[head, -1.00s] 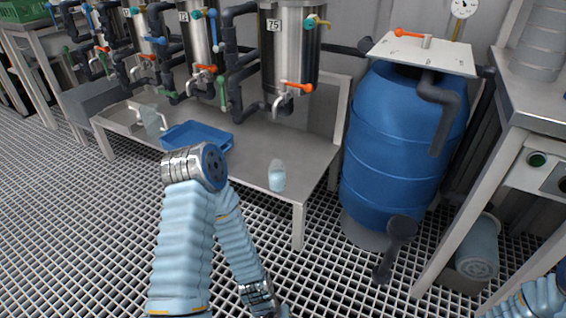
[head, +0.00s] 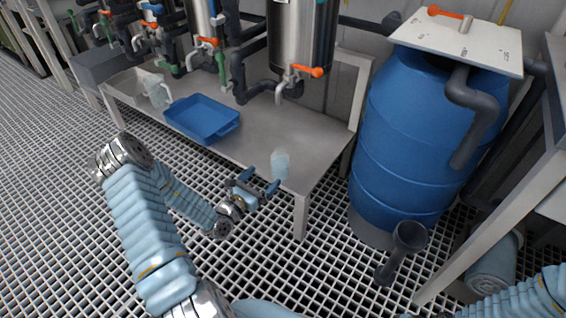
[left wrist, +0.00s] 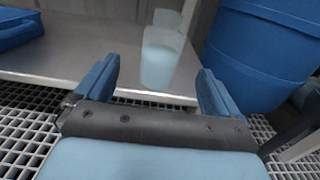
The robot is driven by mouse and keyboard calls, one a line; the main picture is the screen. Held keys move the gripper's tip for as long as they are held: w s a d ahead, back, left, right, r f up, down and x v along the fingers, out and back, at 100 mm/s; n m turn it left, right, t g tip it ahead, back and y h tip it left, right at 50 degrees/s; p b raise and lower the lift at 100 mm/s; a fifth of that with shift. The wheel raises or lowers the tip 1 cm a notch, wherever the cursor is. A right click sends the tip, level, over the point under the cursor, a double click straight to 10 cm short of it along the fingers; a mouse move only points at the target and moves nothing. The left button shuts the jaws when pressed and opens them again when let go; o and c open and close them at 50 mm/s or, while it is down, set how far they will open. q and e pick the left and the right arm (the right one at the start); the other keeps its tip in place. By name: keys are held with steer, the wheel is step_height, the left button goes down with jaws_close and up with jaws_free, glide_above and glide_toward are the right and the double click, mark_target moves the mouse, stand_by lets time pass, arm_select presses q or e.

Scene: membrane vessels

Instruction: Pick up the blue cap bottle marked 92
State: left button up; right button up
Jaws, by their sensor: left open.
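A clear vessel with pale blue contents (head: 280,165) stands upright near the front right edge of the steel bench. It also shows in the left wrist view (left wrist: 160,62). I cannot make out a blue cap or a mark 92 on it, and no other bottle marked 92 is legible. My left gripper (head: 262,181) is open and empty, just in front of the vessel at the bench edge. In the left wrist view the vessel stands beyond and between the two fingers, apart from them. My right gripper is out of view; only part of my right arm shows.
The steel bench (head: 255,140) carries a blue tray (head: 203,119) and a clear jug (head: 157,91) to the left. A steel tank (head: 303,35) with an orange-handled tap hangs behind the vessel. A large blue barrel (head: 425,140) stands right. The bench around the vessel is clear.

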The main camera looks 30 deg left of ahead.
mark_target(274, 167)
arm_select(q)
steer(key=w, duration=0.6)
steer(key=shift+d, duration=0.3)
steer(key=w, duration=0.3)
steer(key=w+b, duration=0.1)
steer(key=w, duration=0.1)
steer(key=shift+w+d+r, duration=0.2)
steer(key=shift+w+d, duration=0.1)
steer(key=shift+w, duration=0.05)
steer(key=c, duration=1.3)
